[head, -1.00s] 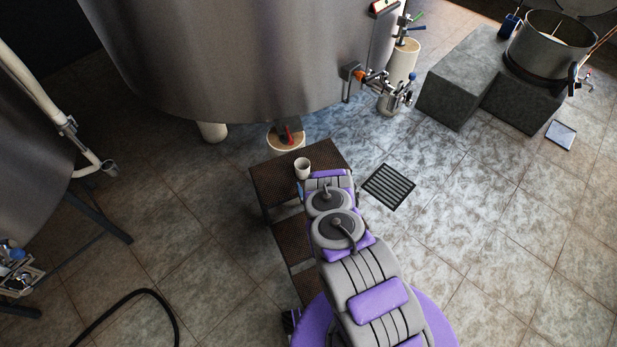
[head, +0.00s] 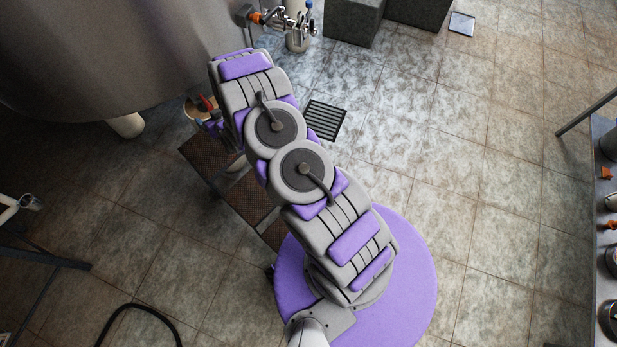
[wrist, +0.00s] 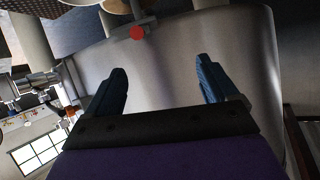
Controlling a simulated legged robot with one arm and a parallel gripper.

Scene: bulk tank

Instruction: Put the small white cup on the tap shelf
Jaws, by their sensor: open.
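I cannot make out the small white cup in either current view. It may be behind my arm in the head view. The brown step stool (head: 203,158), where a small pale cup stood earlier, shows left of my arm, partly covered by it. My gripper (wrist: 160,75) is open in the wrist view, with blue fingers spread wide and nothing visible between them. Beyond the fingers is the shiny steel tank wall (wrist: 175,60). In the head view my arm hides most of the gripper. I cannot identify the tap shelf with certainty. A tap fitting (head: 262,17) with an orange part juts from the tank.
The large steel tank (head: 90,50) fills the upper left. A pail with a red handle (head: 204,104) stands beneath it, beyond the stool. A floor drain (head: 325,120) lies right of my arm. A bench (head: 600,250) stands far right. The tiled floor between is clear.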

